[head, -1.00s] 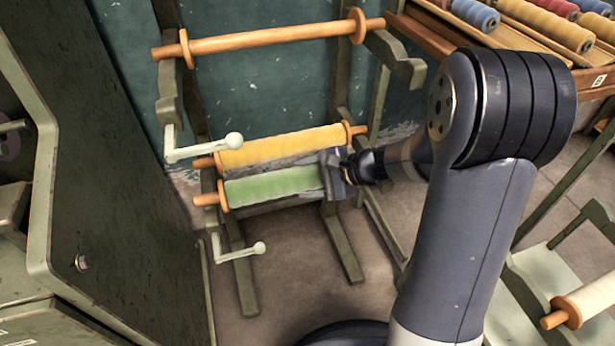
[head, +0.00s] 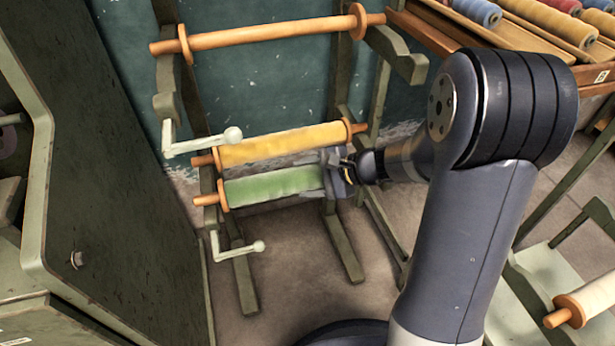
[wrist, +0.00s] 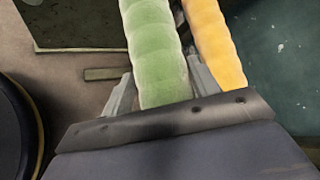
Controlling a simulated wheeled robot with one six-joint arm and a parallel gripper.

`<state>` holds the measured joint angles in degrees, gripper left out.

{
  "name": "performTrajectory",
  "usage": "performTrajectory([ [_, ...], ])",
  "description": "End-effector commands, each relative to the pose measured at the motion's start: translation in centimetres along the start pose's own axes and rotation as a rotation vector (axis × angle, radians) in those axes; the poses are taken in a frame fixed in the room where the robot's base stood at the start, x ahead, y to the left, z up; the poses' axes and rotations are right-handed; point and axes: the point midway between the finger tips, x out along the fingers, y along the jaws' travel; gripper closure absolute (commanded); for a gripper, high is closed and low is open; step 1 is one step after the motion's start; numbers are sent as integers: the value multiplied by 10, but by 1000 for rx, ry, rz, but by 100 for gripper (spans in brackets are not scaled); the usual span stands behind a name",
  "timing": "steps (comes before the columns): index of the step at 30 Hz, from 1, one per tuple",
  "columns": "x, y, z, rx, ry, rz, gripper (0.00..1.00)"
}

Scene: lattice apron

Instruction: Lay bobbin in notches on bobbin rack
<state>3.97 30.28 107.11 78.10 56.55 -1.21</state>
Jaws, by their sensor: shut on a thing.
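The green bobbin (head: 270,187) is a green roll with orange ends, lying roughly level in front of the yellow bobbin (head: 285,146). My gripper (head: 322,177) is shut on the green bobbin near its right end, which it hides. In the wrist view the green roll (wrist: 155,50) runs away from between the fingers, with the yellow roll (wrist: 213,40) close beside it. The bobbin rack (head: 345,245) is a green-grey frame. The green bobbin's left orange end is at the rack's left post; I cannot tell whether it rests in a notch.
A bare orange spindle (head: 265,35) lies across the rack's upper arms. Two pale crank handles (head: 205,143) and (head: 240,252) stick out at the left. A dark green panel (head: 110,170) stands left. A shelf of thread rolls (head: 530,30) is at upper right. A cream bobbin (head: 590,305) is at lower right.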

Motion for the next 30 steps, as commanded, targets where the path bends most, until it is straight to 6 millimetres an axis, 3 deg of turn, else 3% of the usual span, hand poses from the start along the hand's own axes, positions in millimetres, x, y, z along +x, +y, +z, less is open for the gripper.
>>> performTrajectory([
  [23, 1, 1, -1, -1, -1, -1, 80],
  [24, 1, 1, -1, 0, -1, -1, 39],
  [30, 1, 2, -1, 0, 0, -1, 23],
])
